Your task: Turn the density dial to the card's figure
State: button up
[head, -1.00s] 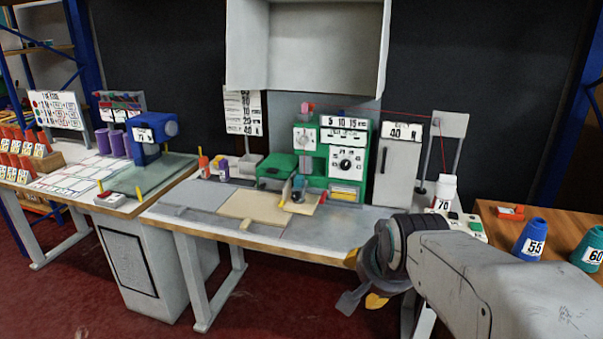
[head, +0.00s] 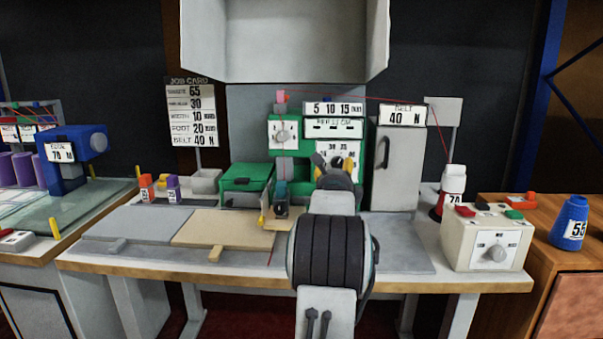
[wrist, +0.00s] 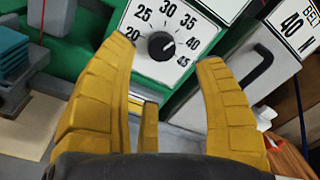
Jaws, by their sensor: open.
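The dial is a black knob (wrist: 161,45) on a white plate (wrist: 183,62) with figures from 20 to 45, on the green machine (head: 278,172). The knob's small white mark is too small to read surely. My gripper (wrist: 165,58) is open and empty, with a yellow finger on either side of the knob in the wrist view, apparently short of it. In the head view my gripper (head: 333,163) hides the knob.
A grey cabinet (head: 397,170) with a handle and a 40 N belt sign stands right of the machine. A cream box (head: 487,240) with a knob sits at the table's right. A beige board (head: 225,229) lies in front. A grey hood (head: 285,40) hangs above.

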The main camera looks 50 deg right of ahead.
aim_at(337, 163)
jog(key=b+x, duration=0.1)
jog(key=x, duration=0.2)
jog(key=shift+d+f, duration=0.1)
jog(key=shift+f, duration=0.05)
jog(key=shift+p+x, duration=0.45)
jog(key=shift+x, duration=1.9)
jog(key=shift+d, duration=0.1)
jog(key=shift+c, duration=0.4)
jog(key=shift+r, duration=0.3)
jog(key=c, duration=1.1)
